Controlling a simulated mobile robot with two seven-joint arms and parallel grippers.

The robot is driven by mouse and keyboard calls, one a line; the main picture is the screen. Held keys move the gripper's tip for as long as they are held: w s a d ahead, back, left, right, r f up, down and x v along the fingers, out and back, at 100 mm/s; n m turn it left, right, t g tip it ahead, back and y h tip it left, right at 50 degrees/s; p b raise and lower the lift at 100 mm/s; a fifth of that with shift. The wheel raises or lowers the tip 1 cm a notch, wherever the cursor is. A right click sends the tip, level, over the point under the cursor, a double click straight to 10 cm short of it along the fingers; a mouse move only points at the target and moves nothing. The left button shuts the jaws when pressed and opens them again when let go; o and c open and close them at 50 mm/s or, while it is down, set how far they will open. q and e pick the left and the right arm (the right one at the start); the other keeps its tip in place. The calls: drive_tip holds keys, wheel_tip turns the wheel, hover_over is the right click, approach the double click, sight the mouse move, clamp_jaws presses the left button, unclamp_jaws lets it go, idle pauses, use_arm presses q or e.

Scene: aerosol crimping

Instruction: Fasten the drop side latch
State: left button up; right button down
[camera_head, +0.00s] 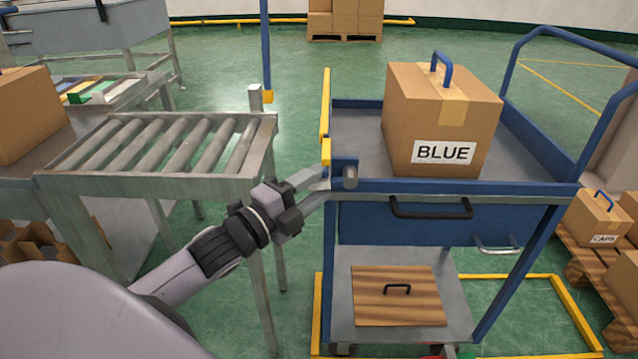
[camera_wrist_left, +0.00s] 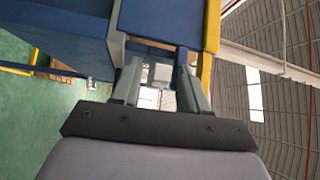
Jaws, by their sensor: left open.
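The blue cart (camera_head: 460,187) stands right of centre. Its yellow drop side (camera_head: 326,105) shows nearly edge-on, upright along the cart's left side. The latch, with a grey round knob (camera_head: 350,177), is at the front left corner beside the drop side's end. My left gripper (camera_head: 326,184) is open at that corner, its fingertips close to the latch. In the left wrist view, the two fingers (camera_wrist_left: 158,62) point at the blue corner, with a small grey part (camera_wrist_left: 160,74) between them. I cannot tell whether they touch it. My right gripper is not in view.
A box marked BLUE (camera_head: 440,115) with a blue handle stands on the cart deck. A roller conveyor (camera_head: 155,185) is left of the cart, with a narrow gap between. A wooden board (camera_head: 400,312) lies on the lower shelf. Boxes stand on a pallet at right.

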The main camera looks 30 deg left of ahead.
use_arm(q)
drive_tip(key=shift+w+d, duration=0.15)
drive_tip(key=shift+w, duration=0.45)
clamp_jaws()
drive_tip(key=r+p, duration=0.1)
drive_tip(key=p, duration=0.2)
drive_tip(key=shift+r+m+g+p, duration=0.1)
drive_tip(key=shift+m+g+p, duration=0.2)
drive_tip(key=shift+g+p, duration=0.1)
drive_tip(key=shift+m+g+p, duration=0.3)
drive_tip(key=shift+p, duration=0.75)
unclamp_jaws()
drive_tip(key=shift+s, duration=0.1)
